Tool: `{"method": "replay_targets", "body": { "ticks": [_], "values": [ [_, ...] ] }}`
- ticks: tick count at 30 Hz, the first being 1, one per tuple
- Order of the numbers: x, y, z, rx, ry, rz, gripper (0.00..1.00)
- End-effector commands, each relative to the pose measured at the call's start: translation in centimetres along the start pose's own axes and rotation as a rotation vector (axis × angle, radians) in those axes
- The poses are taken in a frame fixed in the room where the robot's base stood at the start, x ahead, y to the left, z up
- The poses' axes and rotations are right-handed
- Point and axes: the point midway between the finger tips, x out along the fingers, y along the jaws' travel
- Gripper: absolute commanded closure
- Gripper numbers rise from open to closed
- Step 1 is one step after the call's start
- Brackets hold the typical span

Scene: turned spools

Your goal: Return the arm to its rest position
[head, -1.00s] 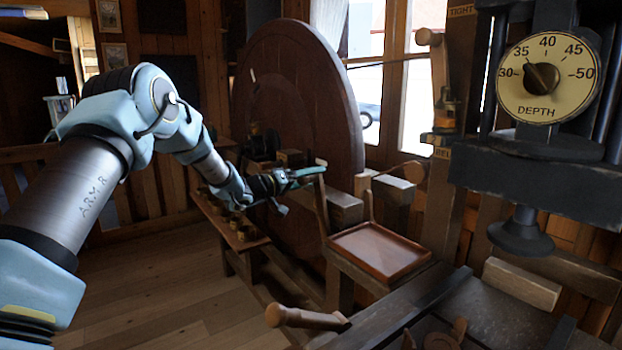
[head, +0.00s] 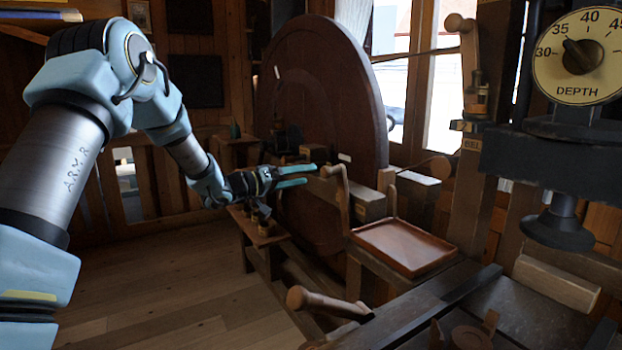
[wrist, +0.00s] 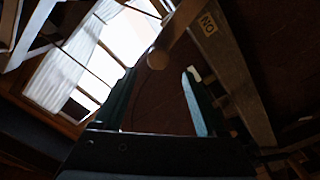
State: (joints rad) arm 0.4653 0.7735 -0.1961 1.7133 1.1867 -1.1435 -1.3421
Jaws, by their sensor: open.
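My gripper (head: 298,176) is open and appears empty in the head view, at the end of my blue and grey arm. It is in front of the big round wooden wheel (head: 335,110) and to the left of a wooden handle by the tray. In the wrist view the two fingers of my gripper (wrist: 160,95) stand apart. A wooden rod with a rounded end shows beyond them; I cannot tell how far off it is.
A shallow brown tray (head: 405,247) stands right of my gripper. A low bench (head: 258,232) with small pots is below. A wooden lever (head: 325,302) sticks out at the front. A press with a depth dial (head: 582,57) stands at right. The floor (head: 160,290) at left is clear.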

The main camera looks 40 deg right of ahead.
Motion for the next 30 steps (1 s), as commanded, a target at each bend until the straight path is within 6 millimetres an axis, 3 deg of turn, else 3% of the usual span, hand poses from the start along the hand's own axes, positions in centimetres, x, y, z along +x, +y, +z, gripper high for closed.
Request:
{"method": "replay_targets", "body": {
  "ticks": [16, 20, 23, 27, 30],
  "values": [
    [-0.2, -0.1, -0.1, 0.002, 0.002, -0.006, 0.27],
    [-2.1, -1.5, -1.5, 0.042, 0.038, -0.116, 0.27],
    [-6.1, -4.0, -3.4, 0.102, 0.083, -0.317, 0.27],
    [-15.1, -7.6, -4.7, 0.162, 0.1, -0.676, 0.27],
    [-22.0, -8.9, -4.0, 0.163, 0.068, -0.908, 0.27]
  ]
}}
